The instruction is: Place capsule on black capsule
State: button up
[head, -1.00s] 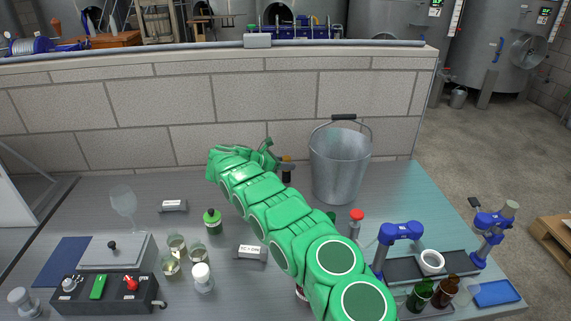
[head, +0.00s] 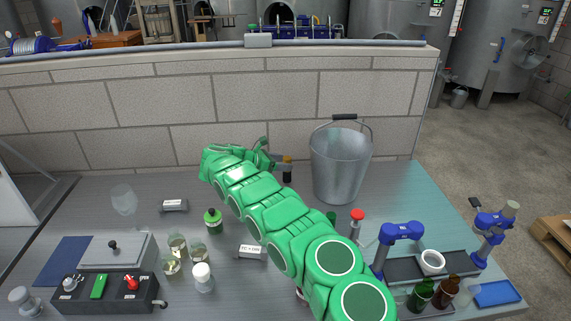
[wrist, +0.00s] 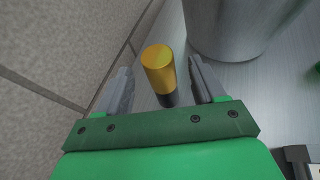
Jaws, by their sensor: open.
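A gold capsule (wrist: 158,68) stands upright on a black capsule (wrist: 169,98), seen between my jaws in the wrist view. The two look stacked in line, with the gold one on top. The stack also shows in the head view, gold part (head: 287,160) over dark part (head: 287,175), left of the bucket. My gripper (wrist: 161,80) is open, with one grey finger on each side of the stack and a visible gap to both. In the head view my gripper (head: 275,160) is partly hidden behind its own green body.
A metal bucket (head: 340,165) stands close to the right of the stack. A block wall (head: 210,115) runs behind. A green-capped bottle (head: 213,222), a labelled grey block (head: 250,252) and several jars (head: 178,245) stand nearer. The table's back left is fairly clear.

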jog(key=v, duration=0.9)
jog(key=shift+s+a, duration=0.15)
jog(key=shift+a, duration=0.1)
